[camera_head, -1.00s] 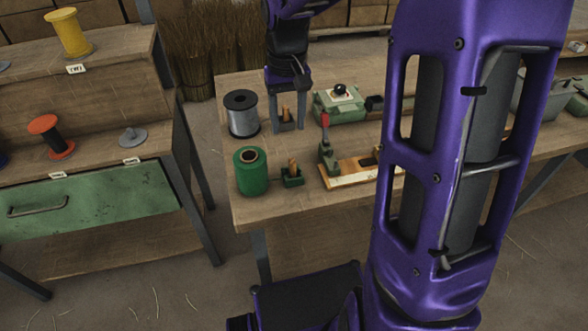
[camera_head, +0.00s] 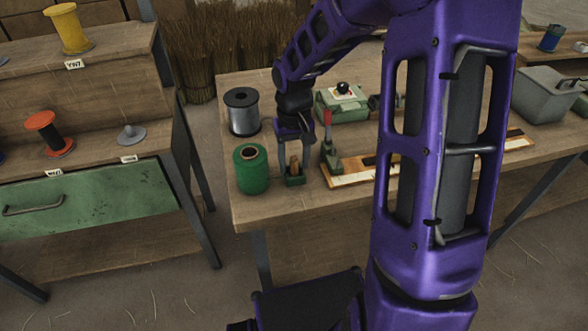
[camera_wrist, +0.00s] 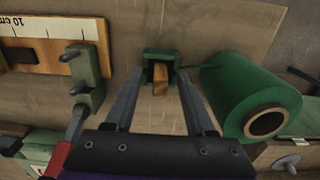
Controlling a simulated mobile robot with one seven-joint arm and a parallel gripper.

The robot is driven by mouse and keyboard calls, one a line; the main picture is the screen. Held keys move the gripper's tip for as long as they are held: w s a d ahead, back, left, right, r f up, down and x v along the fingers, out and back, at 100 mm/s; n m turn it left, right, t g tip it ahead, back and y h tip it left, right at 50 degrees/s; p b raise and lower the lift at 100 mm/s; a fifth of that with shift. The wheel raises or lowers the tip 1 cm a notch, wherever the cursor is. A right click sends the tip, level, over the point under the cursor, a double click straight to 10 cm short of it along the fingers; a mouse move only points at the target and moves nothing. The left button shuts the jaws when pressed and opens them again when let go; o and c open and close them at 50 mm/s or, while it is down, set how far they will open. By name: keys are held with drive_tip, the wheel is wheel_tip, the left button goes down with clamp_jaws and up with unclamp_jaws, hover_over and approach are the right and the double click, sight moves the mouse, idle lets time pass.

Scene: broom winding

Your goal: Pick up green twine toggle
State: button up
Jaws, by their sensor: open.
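The green twine toggle is a small wooden peg (camera_head: 295,169) standing in a green holder (camera_head: 294,181) just right of the green twine spool (camera_head: 251,173). In the wrist view the wooden toggle (camera_wrist: 160,82) sits in its green holder (camera_wrist: 162,55), with the green spool (camera_wrist: 245,95) to its right. My gripper (camera_head: 295,172) points down over the toggle, with a finger on either side. In the wrist view the open fingers of my gripper (camera_wrist: 162,75) flank the toggle; I cannot tell whether either touches it.
A grey spool (camera_head: 241,113) stands behind the green one. A red-handled green clamp (camera_head: 329,145) and a wooden ruler board (camera_head: 350,174) lie close to the right of my gripper. A green device (camera_head: 341,102) is farther back. Shelves with spools (camera_head: 68,30) stand at left.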

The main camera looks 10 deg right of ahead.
sight(294, 158)
clamp_jaws()
drive_tip(key=shift+r, duration=0.1)
idle(0.4)
wheel_tip(294, 158, up, 8)
drive_tip(key=shift+r+p, duration=0.25)
drive_tip(key=shift+p, duration=0.7)
drive_tip(key=d, duration=1.9)
drive_tip(key=shift+d+f, duration=0.15)
drive_tip(key=shift+d, duration=0.15)
